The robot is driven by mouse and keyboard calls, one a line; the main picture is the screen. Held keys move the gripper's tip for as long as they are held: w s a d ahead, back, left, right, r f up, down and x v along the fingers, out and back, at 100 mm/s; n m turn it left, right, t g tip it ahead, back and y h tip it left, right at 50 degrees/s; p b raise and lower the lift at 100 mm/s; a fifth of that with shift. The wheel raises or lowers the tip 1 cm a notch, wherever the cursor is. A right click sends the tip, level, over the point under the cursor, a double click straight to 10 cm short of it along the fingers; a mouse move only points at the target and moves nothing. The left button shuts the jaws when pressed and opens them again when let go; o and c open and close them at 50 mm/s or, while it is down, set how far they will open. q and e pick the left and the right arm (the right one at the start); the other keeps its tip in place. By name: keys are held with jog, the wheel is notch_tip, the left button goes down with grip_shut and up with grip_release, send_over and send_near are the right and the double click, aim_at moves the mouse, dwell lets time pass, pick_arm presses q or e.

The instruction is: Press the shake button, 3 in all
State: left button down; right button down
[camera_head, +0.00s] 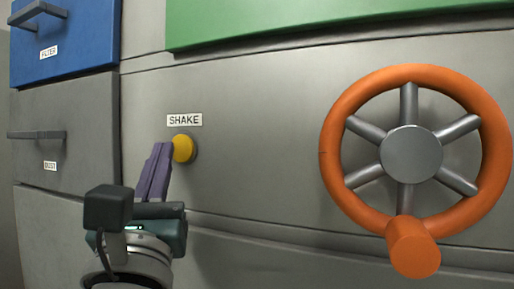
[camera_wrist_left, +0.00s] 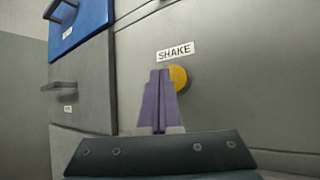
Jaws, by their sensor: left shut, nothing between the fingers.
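The shake button (camera_head: 183,149) is a round yellow knob in a dark ring on the grey panel, under a white label reading SHAKE (camera_head: 185,120). My left gripper (camera_head: 161,147) is shut and empty, its purple fingers pointing up toward the panel. Its fingertips overlap the button's left edge in the head view; I cannot tell whether they touch it. In the left wrist view the button (camera_wrist_left: 179,78) shows just right of the fingertips, partly hidden behind them. My right gripper is not in view.
An orange handwheel (camera_head: 337,115) with grey spokes and a protruding orange handle (camera_head: 413,247) is at the right. A blue drawer (camera_head: 80,50) and a grey drawer (camera_head: 90,120), both with bar handles, are at the left. A green panel (camera_head: 300,22) is above.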

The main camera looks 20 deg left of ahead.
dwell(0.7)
pick_arm(q)
jog(key=shift+w+b, duration=0.35)
jog(key=shift+w, duration=0.1)
jog(key=shift+w+b, duration=0.3)
jog(key=shift+w, duration=0.1)
dwell(0.5)
jog(key=shift+s, duration=0.85)
jog(key=s+p, duration=0.1)
jog(key=s, duration=0.4)
jog(key=shift+a+p, duration=0.2)
jog(key=shift+p, duration=0.1)
